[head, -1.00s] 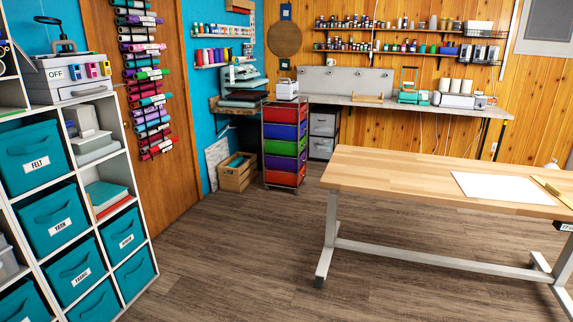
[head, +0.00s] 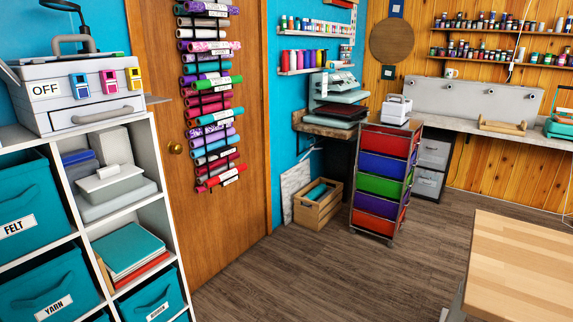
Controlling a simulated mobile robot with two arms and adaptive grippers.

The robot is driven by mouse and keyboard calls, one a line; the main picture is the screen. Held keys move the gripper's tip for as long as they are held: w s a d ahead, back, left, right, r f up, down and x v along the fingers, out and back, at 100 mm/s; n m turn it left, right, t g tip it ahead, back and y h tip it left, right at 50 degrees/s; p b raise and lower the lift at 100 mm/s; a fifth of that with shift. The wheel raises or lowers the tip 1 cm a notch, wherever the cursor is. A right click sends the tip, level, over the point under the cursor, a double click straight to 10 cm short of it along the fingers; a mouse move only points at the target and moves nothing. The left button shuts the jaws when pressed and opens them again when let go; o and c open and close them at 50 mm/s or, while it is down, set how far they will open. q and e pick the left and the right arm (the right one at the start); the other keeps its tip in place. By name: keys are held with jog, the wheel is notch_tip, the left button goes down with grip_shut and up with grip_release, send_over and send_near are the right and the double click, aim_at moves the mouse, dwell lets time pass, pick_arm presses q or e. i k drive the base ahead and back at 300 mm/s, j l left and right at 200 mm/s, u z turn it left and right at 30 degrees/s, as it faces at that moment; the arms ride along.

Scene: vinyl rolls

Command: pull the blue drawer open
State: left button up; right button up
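The blue drawer (head: 381,167) is in a rolling cart in the head view, right of the middle and some way off across the floor. It looks shut, level with the drawers around it. A red drawer (head: 389,143) is above it, and a green drawer (head: 378,186) is below it. A purple drawer (head: 376,204) and another red drawer (head: 374,219) are lower down. The cart's front faces me at a slight angle. Neither of my grippers shows in this view.
A wooden crate (head: 318,207) stands on the floor left of the cart. A wooden worktable (head: 520,270) fills the lower right. A white cube shelf (head: 160,160) with teal bins is close on the left. The wood floor (head: 300,270) between is clear.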

aim_at(396, 170)
jog(key=i+z, duration=0.2)
jog(key=i, duration=0.35)
jog(key=i+z, duration=0.15)
jog(key=i, duration=0.4)
jog(key=i+j+z, duration=0.2)
jog(key=i, duration=0.35)
jog(key=i+j+z, duration=0.15)
jog(key=i, duration=0.35)
jog(key=i+j+z, duration=0.2)
jog(key=i, duration=0.35)
jog(key=j, duration=0.1)
